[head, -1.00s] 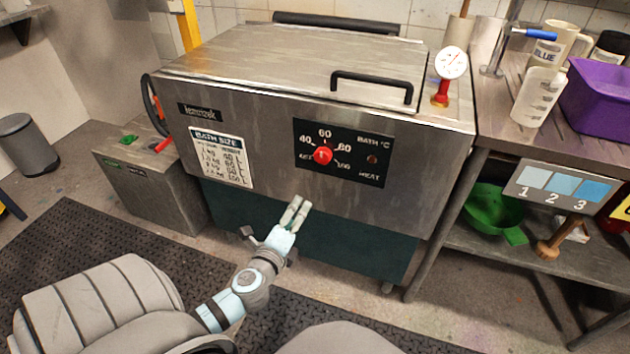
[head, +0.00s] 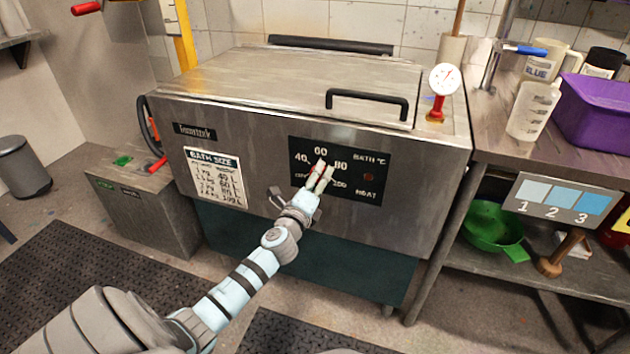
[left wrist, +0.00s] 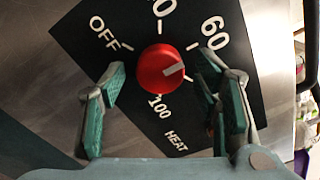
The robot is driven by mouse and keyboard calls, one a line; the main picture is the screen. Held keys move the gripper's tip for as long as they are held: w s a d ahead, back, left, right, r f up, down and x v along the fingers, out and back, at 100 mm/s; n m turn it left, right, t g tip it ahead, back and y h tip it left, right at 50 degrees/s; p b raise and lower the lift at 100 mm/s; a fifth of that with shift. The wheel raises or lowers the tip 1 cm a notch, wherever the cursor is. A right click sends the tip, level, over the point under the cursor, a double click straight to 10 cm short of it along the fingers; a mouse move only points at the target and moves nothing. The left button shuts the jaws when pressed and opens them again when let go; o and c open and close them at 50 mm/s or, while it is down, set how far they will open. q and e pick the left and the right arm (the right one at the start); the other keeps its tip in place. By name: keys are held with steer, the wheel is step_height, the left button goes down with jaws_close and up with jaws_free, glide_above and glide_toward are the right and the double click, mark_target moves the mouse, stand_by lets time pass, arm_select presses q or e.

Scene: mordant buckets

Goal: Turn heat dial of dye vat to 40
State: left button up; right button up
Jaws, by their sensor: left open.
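The dye vat (head: 250,140) is a large steel tank with a dark heat panel (head: 372,190) on its front. In the left wrist view the red heat dial (left wrist: 160,68) shows whole, with OFF, 40, 60 and 100 around it; 80 is hidden behind a finger. The dial's white mark points right, past 60 and short of 100. My left gripper (head: 320,176) is at the panel and mostly covers the dial in the head view. In the left wrist view my left gripper (left wrist: 161,70) is open, one finger on each side of the dial. I cannot tell whether they touch it.
A black lid handle (head: 367,99) and a thermometer (head: 443,80) are on the vat's top. A grey box (head: 150,212) stands at its left. A bench at the right holds a purple bin (head: 600,115) and a plastic bottle (head: 533,110).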

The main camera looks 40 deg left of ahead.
arm_select(q)
steer(key=shift+c, duration=0.6)
steer(key=c, duration=1)
steer(key=shift+c, duration=0.2)
steer(key=shift+n, duration=0.4)
arm_select(e)
steer(key=shift+s+f, duration=0.1)
arm_select(q)
steer(key=shift+n+b, duration=1.85)
steer(key=shift+n, duration=3.75)
arm_select(e)
steer(key=shift+t, duration=0.4)
steer(key=shift+w+a+f, duration=0.2)
steer(key=shift+w+f, duration=0.2)
steer(key=shift+w, duration=0.35)
steer(key=shift+w+a+f, duration=0.25)
steer(key=shift+w+f, duration=0.1)
steer(key=shift+w, duration=0.35)
steer(key=shift+w+a+f, duration=0.2)
steer(key=shift+w+f, duration=0.2)
steer(key=shift+w, duration=0.5)
